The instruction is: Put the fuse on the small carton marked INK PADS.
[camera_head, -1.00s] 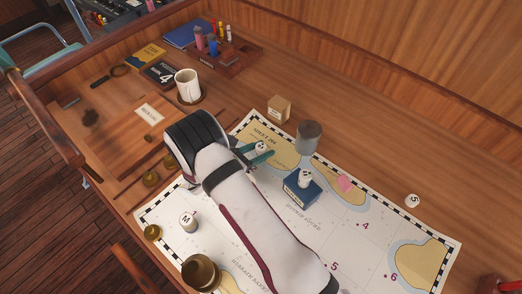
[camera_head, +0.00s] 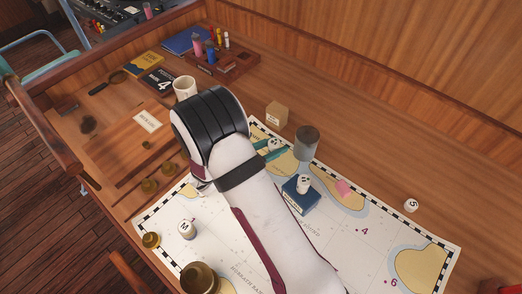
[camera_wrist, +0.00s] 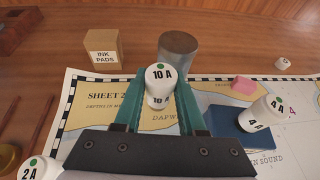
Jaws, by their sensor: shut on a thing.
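My gripper (camera_head: 270,151) is over the upper part of the chart, shut on a white fuse (camera_head: 276,143). In the wrist view the fuse (camera_wrist: 160,76) has a green dot and reads 10 A, and sits upright between my green fingers (camera_wrist: 160,120). I cannot tell how high it is above the chart. The small tan carton marked INK PADS (camera_wrist: 103,52) stands on the bare desk beyond the chart, left of the fuse in the wrist view. In the head view the carton (camera_head: 276,115) is just behind my gripper, apart from it. Its top looks clear.
A grey metal cylinder (camera_head: 307,143) stands right of the carton. A blue block (camera_head: 298,200) bears another white fuse (camera_head: 303,184), marked 4 A in the wrist view. A pink piece (camera_head: 343,188) lies on the chart. A mug (camera_head: 185,87) stands left of the carton.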

